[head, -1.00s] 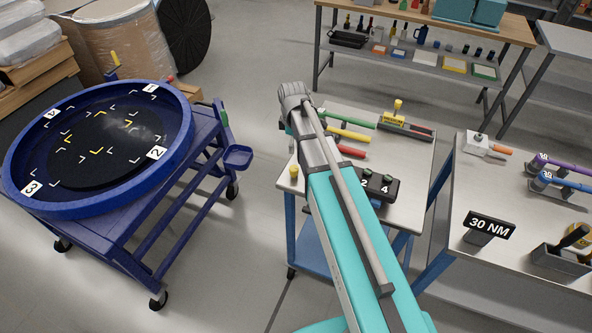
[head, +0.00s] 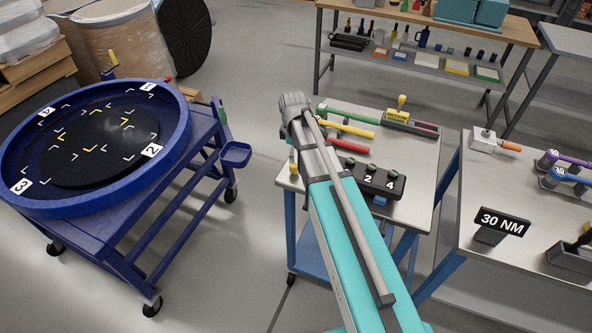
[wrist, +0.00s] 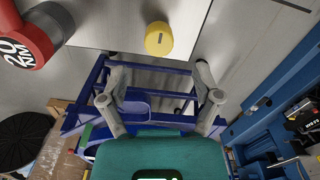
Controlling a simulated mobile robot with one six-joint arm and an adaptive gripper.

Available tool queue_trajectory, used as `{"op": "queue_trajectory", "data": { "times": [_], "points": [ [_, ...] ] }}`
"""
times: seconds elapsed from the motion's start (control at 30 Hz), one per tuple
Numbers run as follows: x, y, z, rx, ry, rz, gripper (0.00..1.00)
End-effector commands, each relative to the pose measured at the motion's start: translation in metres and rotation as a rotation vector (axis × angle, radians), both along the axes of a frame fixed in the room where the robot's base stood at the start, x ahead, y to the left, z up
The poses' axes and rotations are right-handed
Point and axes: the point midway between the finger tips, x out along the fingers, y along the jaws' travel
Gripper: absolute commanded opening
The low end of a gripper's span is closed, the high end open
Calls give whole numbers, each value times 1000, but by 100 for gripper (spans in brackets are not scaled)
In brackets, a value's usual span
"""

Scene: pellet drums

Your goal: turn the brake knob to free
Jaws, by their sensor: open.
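A round yellow knob (wrist: 158,40) with a dark line across its top shows in the wrist view, at the edge of a pale metal table top. It appears to be the brake knob; I see no lettering on it. My gripper (wrist: 160,72) is open and empty, its two grey fingers apart below the knob in the picture and not touching it. In the head view a small yellow piece (head: 292,166) at the table's left edge is partly hidden by my arm.
A blue wheeled cart with a round tray (head: 178,165) stands left. The metal table (head: 415,205) holds coloured handles and a black box (head: 375,180) marked 2 and 4. A red tool (wrist: 22,38) is near my left finger in the wrist view. Floor is clear between cart and table.

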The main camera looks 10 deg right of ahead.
Motion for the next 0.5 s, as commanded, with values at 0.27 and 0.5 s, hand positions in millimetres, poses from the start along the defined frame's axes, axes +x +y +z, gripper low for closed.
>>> {"op": "queue_trajectory", "data": {
  "times": [0.27,0.5],
  "points": [
    [0,0,-26,0,0,-1,82],
    [0,-1,-45,0,0,-1,82]
  ]
}}
